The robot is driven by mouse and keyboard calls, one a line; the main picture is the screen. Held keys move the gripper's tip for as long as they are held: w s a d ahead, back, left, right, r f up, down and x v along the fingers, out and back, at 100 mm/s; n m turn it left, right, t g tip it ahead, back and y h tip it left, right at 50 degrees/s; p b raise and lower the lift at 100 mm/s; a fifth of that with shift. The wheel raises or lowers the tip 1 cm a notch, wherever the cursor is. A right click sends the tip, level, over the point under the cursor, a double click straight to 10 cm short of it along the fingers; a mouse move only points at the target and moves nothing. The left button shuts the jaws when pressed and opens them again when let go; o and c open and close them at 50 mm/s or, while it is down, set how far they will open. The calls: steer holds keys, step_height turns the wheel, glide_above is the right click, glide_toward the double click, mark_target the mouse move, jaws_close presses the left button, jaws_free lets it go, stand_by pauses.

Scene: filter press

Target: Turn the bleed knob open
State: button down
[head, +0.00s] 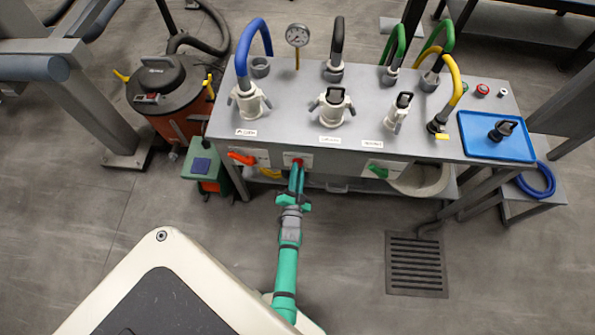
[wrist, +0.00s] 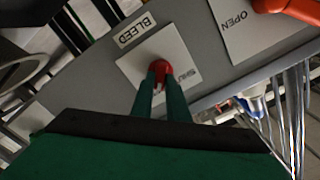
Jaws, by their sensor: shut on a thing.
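The bleed knob is a small red knob (wrist: 160,68) on a pale plate on the front panel, beside a BLEED label (wrist: 136,31). My gripper (wrist: 166,85) has its two green fingers closed around the knob in the wrist view. In the head view my gripper (head: 297,175) reaches up to the front edge of the bench, and the red knob (head: 297,160) shows just above the fingertips. The fingers hide part of the knob, so its turn angle cannot be told. The lettering on the plate is partly covered.
An orange lever (head: 241,158) is left of the knob and a green lever (head: 377,171) is right of it. The bench (head: 345,148) carries several hose couplings and a gauge (head: 298,36). A blue tray (head: 497,137) is at right. The floor in front is clear around a drain grate (head: 416,265).

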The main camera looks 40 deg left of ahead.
steer(key=shift+m, duration=0.5)
steer(key=shift+f, duration=0.1)
steer(key=c, duration=1.7)
jaws_free()
steer(key=shift+s, duration=0.1)
steer(key=v, duration=1)
steer(key=shift+s+d, duration=0.2)
steer(key=shift+s, duration=0.1)
